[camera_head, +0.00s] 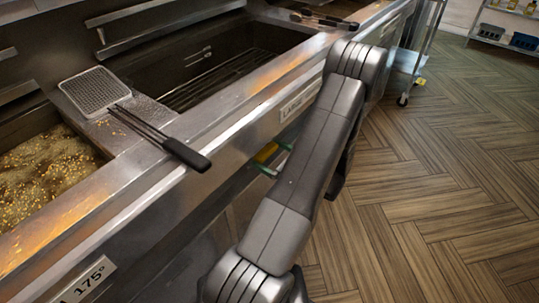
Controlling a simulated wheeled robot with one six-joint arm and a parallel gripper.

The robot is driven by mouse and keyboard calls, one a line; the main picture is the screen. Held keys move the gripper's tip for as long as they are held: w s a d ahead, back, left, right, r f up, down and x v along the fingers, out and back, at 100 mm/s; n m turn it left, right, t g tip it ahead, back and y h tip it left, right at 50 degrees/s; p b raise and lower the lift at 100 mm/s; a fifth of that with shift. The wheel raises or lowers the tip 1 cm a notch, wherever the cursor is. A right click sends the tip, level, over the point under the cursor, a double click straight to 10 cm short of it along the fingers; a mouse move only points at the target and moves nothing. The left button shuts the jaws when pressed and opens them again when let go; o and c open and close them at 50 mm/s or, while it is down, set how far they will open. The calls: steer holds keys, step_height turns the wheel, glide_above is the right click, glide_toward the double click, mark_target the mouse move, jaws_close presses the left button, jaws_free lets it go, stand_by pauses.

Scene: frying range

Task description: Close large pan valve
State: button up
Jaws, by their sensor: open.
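The large pan valve cannot be made out in this view. A label that seems to start with "LARGE" (299,101) is on the steel front of the frying range (225,118). Below that front, partly behind my arm, a small yellow and green item (268,154) shows; I cannot tell what it is. My arm reaches from the bottom middle up along the range front and bends down near the label's right. My gripper is out of view, hidden or beyond the arm.
A pan of bubbling oil (45,165) is at left. A mesh skimmer (97,91) lies across the divider, its black handle (187,154) overhanging the front edge. Tongs (325,19) lie farther back. A wheeled rack (410,60) stands beyond. The wooden floor (440,190) at right is clear.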

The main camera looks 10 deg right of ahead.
steer(key=v, duration=1.3)
steer(key=x, duration=1.3)
steer(key=shift+w+a, duration=0.25)
steer(key=shift+a, duration=0.1)
steer(key=shift+d, duration=0.1)
